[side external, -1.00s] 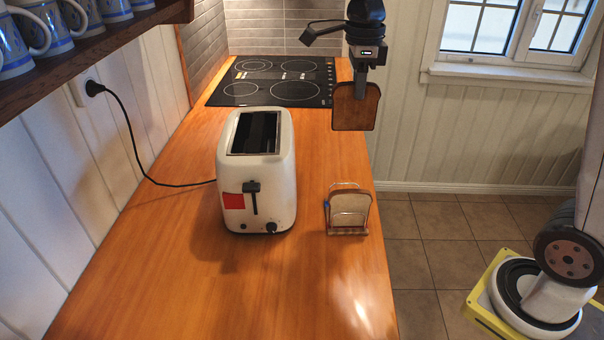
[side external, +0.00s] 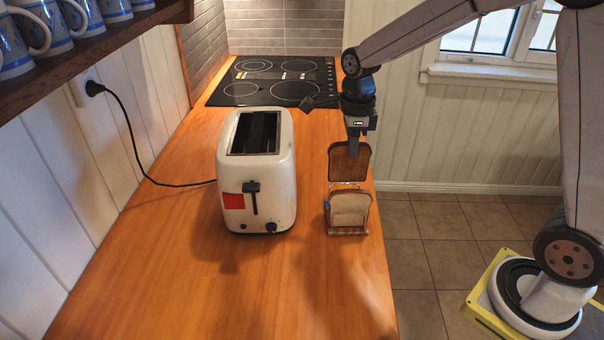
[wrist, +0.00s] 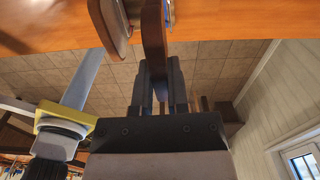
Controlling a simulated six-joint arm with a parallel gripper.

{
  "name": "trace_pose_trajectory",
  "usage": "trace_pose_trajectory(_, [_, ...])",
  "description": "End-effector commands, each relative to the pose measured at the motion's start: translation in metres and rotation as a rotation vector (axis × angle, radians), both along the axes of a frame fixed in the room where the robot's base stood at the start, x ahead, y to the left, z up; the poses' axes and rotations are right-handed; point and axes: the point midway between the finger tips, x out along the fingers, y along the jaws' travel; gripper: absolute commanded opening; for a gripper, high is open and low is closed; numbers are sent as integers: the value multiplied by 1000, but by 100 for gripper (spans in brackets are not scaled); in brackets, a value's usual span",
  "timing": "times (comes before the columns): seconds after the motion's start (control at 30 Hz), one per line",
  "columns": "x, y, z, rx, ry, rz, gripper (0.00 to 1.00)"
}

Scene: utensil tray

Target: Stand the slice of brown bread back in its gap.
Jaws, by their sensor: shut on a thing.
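My gripper (side external: 352,146) is shut on the top of the slice of brown bread (side external: 349,163), which hangs upright, dark crust around its edge. The wrist view shows the slice edge-on (wrist: 154,38) between my gripper's two fingers (wrist: 160,82). The small wire toast rack (side external: 347,232) stands on the counter just below, with a paler slice (side external: 349,208) upright in it. The held slice's lower edge is close to the rack's top, on its far side; I cannot tell whether it is inside a gap. The paler slice (wrist: 109,24) shows left of the held one in the wrist view.
A white toaster (side external: 257,175) stands left of the rack, its cord running to the wall. A black hob (side external: 275,82) lies behind. The wooden counter (side external: 225,290) is clear in front; its right edge is close to the rack.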

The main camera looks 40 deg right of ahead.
Motion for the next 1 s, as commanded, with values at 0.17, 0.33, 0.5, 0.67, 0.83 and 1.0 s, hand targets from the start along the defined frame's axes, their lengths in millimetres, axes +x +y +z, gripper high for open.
trace_pose_trajectory(0.17, [-1, 0, -25, 0, 4, 0, 0])
trace_pose_trajectory(0.33, [0, 0, -33, 0, 0, 0, 0])
trace_pose_trajectory(0.5, [0, 0, -35, 0, 0, 0, 0])
trace_pose_trajectory(0.67, [-1, 0, -49, 0, 4, 0, 0])
trace_pose_trajectory(0.83, [0, 0, -67, 1, 2, 0, 0])
trace_pose_trajectory(1.0, [0, 0, -71, 0, 0, 0, 0])
